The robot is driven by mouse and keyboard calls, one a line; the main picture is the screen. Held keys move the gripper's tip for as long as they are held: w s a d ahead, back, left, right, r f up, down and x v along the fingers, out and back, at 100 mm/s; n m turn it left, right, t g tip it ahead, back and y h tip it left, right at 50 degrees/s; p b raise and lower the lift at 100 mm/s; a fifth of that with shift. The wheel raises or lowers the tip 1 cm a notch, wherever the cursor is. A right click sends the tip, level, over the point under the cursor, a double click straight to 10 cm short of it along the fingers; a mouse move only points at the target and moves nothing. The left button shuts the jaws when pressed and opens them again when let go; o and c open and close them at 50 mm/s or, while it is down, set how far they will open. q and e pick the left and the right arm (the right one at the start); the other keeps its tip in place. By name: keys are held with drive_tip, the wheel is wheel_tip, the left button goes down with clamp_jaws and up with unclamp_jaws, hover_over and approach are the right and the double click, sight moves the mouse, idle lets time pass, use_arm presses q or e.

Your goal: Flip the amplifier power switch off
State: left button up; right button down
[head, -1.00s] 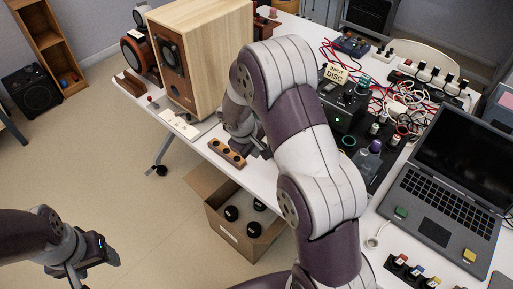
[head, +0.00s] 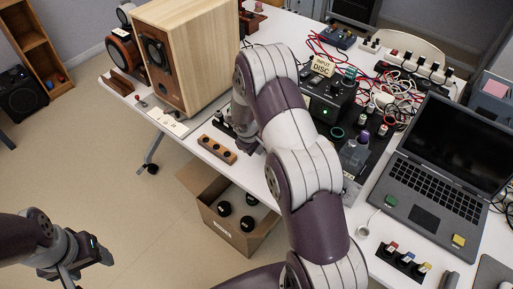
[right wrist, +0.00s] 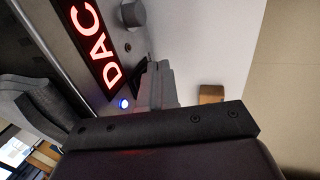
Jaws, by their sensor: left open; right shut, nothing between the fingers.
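A black box with a green light (head: 325,111) stands on the table right of my right arm in the head view; I cannot tell whether it is the amplifier. My right gripper (right wrist: 155,85) is shut and empty, close beside this panel. In the head view my arm mostly hides it. I cannot make out a power switch. My left gripper (head: 86,266) is open and empty, low over the floor.
A wooden speaker (head: 190,60) stands left of my right arm. A wooden block with holes (head: 217,149) lies at the table's front edge. Cables (head: 385,100), a power strip (head: 415,70) and an open laptop (head: 450,165) crowd the right. An open carton (head: 238,238) stands on the floor.

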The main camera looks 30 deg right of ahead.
drive_tip(key=shift+w+d+f, duration=0.1)
drive_tip(key=shift+d+f, duration=0.15)
drive_tip(key=shift+d, duration=0.05)
drive_tip(key=shift+r+p, duration=0.55)
drive_tip(key=shift+r, duration=0.45)
drive_tip(key=shift+a, duration=0.2)
